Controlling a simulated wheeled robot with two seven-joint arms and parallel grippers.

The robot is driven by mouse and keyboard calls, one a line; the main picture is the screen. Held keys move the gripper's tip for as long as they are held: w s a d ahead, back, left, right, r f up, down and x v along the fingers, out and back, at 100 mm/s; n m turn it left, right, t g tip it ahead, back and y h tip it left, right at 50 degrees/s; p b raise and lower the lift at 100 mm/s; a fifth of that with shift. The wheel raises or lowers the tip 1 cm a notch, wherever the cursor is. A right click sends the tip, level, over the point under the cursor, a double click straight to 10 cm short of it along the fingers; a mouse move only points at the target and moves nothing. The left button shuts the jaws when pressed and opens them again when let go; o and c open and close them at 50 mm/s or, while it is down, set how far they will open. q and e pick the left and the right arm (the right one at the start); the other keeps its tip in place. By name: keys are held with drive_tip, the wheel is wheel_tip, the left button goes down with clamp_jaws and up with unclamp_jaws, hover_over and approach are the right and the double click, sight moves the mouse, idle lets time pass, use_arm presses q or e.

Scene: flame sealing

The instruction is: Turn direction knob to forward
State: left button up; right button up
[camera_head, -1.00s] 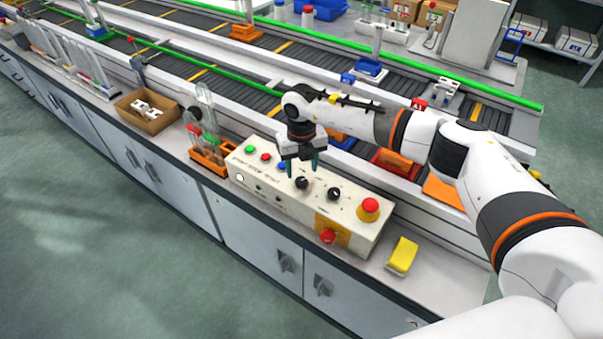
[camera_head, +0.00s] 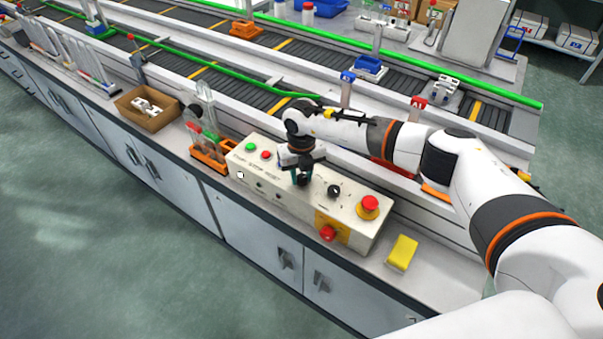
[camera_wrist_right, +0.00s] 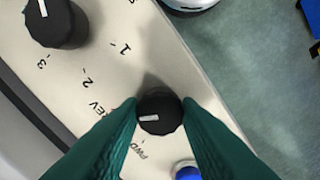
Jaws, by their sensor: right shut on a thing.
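The direction knob is a round black knob on the beige control panel (camera_head: 275,200). In the right wrist view the direction knob (camera_wrist_right: 161,110) stands beside printed "REV" and "FWD" labels. Its white pointer mark faces left in that view, toward the side with the labels. My right gripper (camera_head: 301,178) is down at the panel. Its green fingertips (camera_wrist_right: 160,116) are on either side of the knob, shut on it. In the head view the gripper partly covers the knob. My left gripper is not in view.
A second black knob (camera_head: 334,191) with numbers around it stands to the right. A red emergency button (camera_head: 369,204) on a yellow base is farther right. A yellow block (camera_head: 402,252) lies on the bench, and an orange tube rack (camera_head: 208,155) stands left of the panel.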

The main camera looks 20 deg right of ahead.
drive_tip(key=n+b, duration=0.2)
drive_tip(key=shift+f+b, duration=0.15)
drive_tip(key=shift+b, duration=0.15)
drive_tip(key=n+b, duration=0.4)
drive_tip(key=shift+n, duration=0.4)
drive_tip(key=n+b, duration=0.2)
drive_tip(key=n, duration=0.1)
drive_tip(key=shift+r+n+b, duration=0.2)
drive_tip(key=shift+n+b, duration=0.65)
drive_tip(key=shift+n, duration=0.25)
drive_tip(key=o, duration=1)
drive_tip(key=shift+c, duration=0.2)
